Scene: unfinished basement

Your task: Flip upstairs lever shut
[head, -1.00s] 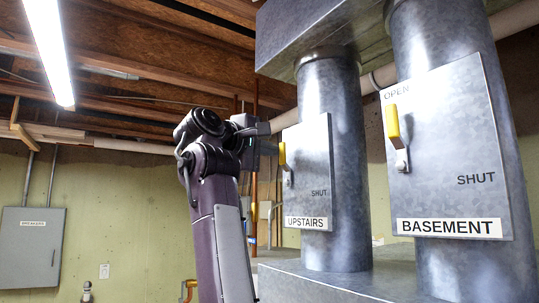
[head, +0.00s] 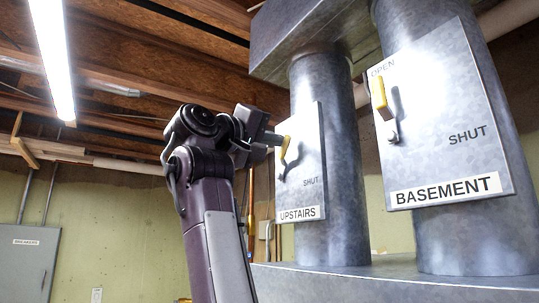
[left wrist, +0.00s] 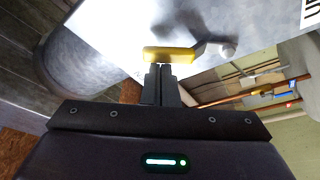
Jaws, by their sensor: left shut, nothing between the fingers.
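The upstairs lever has a yellow handle (head: 285,149) on the grey UPSTAIRS plate (head: 311,185). The handle points up and leans a little to the right, away from the SHUT label at the plate's lower right. My left gripper (head: 278,139) is shut and empty, its fingertips at the left side of the handle near its top. In the left wrist view the shut fingertips (left wrist: 160,68) are right at the yellow handle (left wrist: 168,55), with its grey stem and pivot to the right. They look to be touching, but a small gap cannot be ruled out.
The BASEMENT plate (head: 447,120) stands to the right, its yellow lever (head: 381,98) up at OPEN. Both plates are on round metal ducts below a metal box (head: 300,40). A grey breaker panel (head: 25,262) is on the far left wall. Room is free left of the ducts.

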